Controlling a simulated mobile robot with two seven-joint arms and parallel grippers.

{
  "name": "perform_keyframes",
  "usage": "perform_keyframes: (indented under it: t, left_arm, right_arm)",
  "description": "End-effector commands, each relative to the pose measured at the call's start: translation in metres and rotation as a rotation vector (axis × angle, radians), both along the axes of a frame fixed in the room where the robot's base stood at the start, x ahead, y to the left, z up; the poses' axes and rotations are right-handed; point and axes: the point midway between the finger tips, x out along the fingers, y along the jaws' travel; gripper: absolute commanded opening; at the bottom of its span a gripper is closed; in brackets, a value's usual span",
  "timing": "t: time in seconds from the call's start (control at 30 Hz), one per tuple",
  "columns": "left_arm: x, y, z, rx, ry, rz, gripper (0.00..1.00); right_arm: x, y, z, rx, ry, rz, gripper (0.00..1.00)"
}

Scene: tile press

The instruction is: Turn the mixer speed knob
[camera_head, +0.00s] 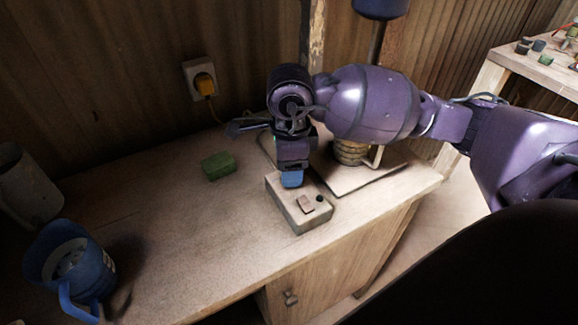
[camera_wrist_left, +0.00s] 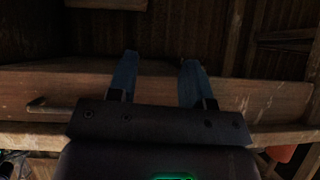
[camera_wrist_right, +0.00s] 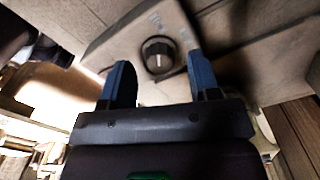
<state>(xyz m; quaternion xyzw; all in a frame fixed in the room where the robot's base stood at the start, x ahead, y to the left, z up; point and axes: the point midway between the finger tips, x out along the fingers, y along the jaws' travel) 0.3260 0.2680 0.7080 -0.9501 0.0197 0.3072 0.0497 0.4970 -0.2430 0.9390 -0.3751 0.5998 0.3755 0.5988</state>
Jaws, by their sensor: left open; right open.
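The speed knob (camera_wrist_right: 158,57) is black with a white line and sits on a pale control box (camera_wrist_right: 112,48) in the right wrist view. The control box (camera_head: 297,216) lies near the table's right end in the head view. My right gripper (camera_head: 292,181) points down over the box's back part. The right wrist view shows its fingers (camera_wrist_right: 159,66) open, one on each side of the knob in the picture; contact cannot be told. The knob is not clearly visible in the head view. My left gripper (camera_wrist_left: 155,68) is open and empty in its wrist view.
A board with a ribbed tan object (camera_head: 350,152) stands behind the box, partly hidden by my right arm. A green block (camera_head: 218,166) lies left of it. A blue pitcher (camera_head: 72,262) stands at front left. The table's middle is clear.

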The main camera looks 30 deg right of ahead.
Motion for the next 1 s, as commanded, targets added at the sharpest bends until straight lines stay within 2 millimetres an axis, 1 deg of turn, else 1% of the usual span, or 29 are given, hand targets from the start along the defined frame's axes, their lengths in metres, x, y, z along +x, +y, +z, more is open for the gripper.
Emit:
perform_keyframes:
  t: [0.03,0.1,0.47,0.7,0.8,1.0]
  left_arm:
    - [-0.0005,-0.0001,-0.0025,0.0,0.003,-0.001,0.46]
    - [-0.0007,0.0,-0.0026,0.001,0.003,-0.003,0.46]
    - [-0.003,0.0014,-0.0041,0.006,0.01,-0.004,0.46]
    - [-0.0037,0.0014,-0.0051,0.005,0.012,-0.003,0.46]
    - [-0.0036,0.0009,-0.0051,0.003,0.012,-0.002,0.46]
    - [-0.0024,-0.0008,-0.0032,-0.004,0.008,0.004,0.46]
  right_arm:
    - [-0.0007,0.0012,-0.0069,0.001,0.004,0.001,0.56]
    - [-0.0011,0.0021,-0.0096,0.001,0.002,0.001,0.56]
    - [-0.0015,0.0029,-0.0103,0.0,-0.002,0.001,0.56]
    - [-0.0015,0.0028,-0.0105,0.0,-0.002,0.001,0.19]
    - [-0.0015,0.0028,-0.0105,0.0,-0.001,0.001,0.07]
    - [-0.0015,0.0028,-0.0099,0.0,-0.002,-0.015,0.07]
